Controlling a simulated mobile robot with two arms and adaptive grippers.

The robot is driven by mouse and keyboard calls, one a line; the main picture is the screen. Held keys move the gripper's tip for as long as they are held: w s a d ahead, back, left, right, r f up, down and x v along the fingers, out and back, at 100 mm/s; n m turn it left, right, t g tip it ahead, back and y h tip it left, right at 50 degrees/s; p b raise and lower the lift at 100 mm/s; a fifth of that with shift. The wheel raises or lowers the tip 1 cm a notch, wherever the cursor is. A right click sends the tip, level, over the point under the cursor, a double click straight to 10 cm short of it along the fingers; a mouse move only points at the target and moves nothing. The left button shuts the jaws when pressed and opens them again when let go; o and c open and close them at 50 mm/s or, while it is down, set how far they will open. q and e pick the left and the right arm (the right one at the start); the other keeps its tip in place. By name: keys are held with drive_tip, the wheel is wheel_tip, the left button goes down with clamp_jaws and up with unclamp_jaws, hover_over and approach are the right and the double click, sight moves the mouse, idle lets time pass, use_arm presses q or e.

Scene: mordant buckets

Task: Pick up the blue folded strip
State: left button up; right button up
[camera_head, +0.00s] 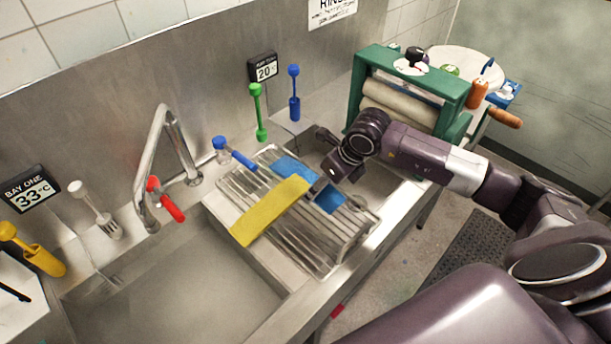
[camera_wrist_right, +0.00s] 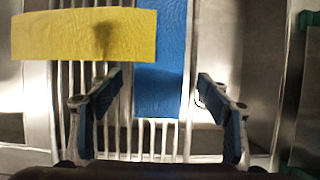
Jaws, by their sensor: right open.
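The blue folded strip (camera_head: 327,199) lies across the wire drainer rack, with its other end showing (camera_head: 290,166) beyond my gripper. In the right wrist view the blue strip (camera_wrist_right: 160,95) runs down the middle. A yellow strip (camera_head: 268,211) lies beside it and overlaps its left edge in the wrist view (camera_wrist_right: 70,36). My right gripper (camera_head: 318,184) is above the blue strip in the head view. In the wrist view its open fingers (camera_wrist_right: 160,80) stand either side of the strip, with nothing between them in grip. My left gripper is not in view.
The rack (camera_head: 300,257) stands on the steel drainer beside an empty sink (camera_head: 180,285). A tap (camera_head: 165,150) rises behind the sink. A green roller wringer (camera_head: 415,90) stands at the back right. Green (camera_head: 257,110) and blue (camera_head: 294,90) upright tools stand behind the rack.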

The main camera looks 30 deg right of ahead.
drive_tip(key=shift+x, duration=0.8)
drive_tip(key=shift+c, duration=0.6)
